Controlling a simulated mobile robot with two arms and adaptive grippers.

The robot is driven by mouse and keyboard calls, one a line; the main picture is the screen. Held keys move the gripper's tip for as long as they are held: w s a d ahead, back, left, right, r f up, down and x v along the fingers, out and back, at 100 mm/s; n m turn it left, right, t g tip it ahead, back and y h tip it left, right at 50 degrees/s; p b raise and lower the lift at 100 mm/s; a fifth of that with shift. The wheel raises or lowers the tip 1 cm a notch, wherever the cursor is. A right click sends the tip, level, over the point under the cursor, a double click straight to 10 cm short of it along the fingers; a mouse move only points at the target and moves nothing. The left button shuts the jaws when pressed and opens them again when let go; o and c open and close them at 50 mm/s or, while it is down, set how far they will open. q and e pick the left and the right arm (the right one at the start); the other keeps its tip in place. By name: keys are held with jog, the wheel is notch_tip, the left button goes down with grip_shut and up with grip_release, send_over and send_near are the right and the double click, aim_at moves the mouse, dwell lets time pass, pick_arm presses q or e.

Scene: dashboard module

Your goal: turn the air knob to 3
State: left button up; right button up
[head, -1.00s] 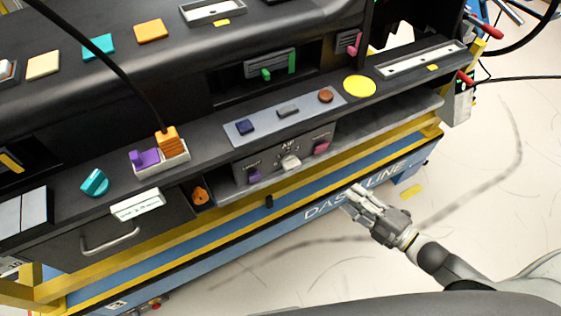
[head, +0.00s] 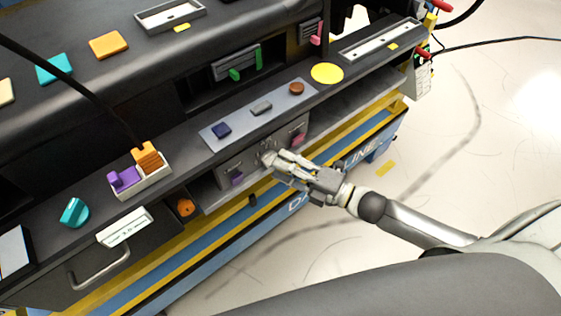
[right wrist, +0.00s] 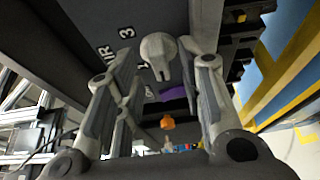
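The air knob (right wrist: 158,50) is a pale grey rounded dial with a narrow pointer, which points down in the right wrist view. The printed "3" (right wrist: 126,32) and "AIR" lettering are to its left there; another mark is partly hidden. My right gripper (right wrist: 155,62) is open, with its fingers on either side of the knob; I see gaps, and contact is not clear. In the head view my right gripper (head: 276,164) reaches the control panel (head: 238,168) from the lower right and covers part of the knob. My left gripper is not in view.
A purple slider (head: 237,179) and a pink slider (head: 299,139) flank the knob on the panel. A shelf ledge (head: 350,95) lies to the right. An orange knob (head: 185,207) sits in an opening at left, beside the drawer (head: 95,262).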

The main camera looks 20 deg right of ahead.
jog(key=shift+x, duration=0.8)
jog(key=shift+c, duration=0.3)
grip_shut()
